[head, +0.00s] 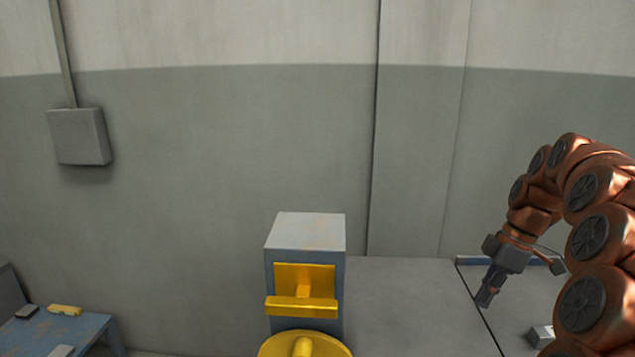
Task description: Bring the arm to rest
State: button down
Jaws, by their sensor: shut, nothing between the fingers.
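My gripper (487,294) is at the right of the head view, at the end of my copper-coloured arm. It points down and a little to the left. Its fingers are together with nothing between them. It appears above the grey bench top, near a dark seam; its exact height over the surface cannot be told. The rest of my arm curves up and out of the right edge.
A grey post (305,236) with a yellow bracket (305,285) and a yellow disc (327,346) stands at centre. The grey bench top (405,295) is bare left of my gripper. A small light block (541,336) lies below right. A blue table (60,330) stands far left.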

jog(key=s+a+f+m+g+h, duration=0.1)
jog(key=s+a+m, duration=0.2)
jog(key=s+a, duration=0.4)
jog(key=s+a+f+m+g+h, duration=0.15)
jog(key=s+a, duration=0.25)
jog(key=a, duration=0.5)
jog(key=s+a+f+m+h, duration=0.1)
jog(key=s+a+f+m, duration=0.2)
jog(key=s, duration=0.7)
jog(key=s+a+f+m, duration=0.1)
jog(key=s+f+m, duration=0.4)
jog(key=s, duration=0.4)
notch_tip(320, 180, up, 20)
jog(key=t+p, duration=0.1)
jog(key=p, duration=1.6)
jog(key=shift+w+a+m, duration=0.2)
jog(key=shift+w+m, duration=0.2)
jog(key=shift+m, duration=0.05)
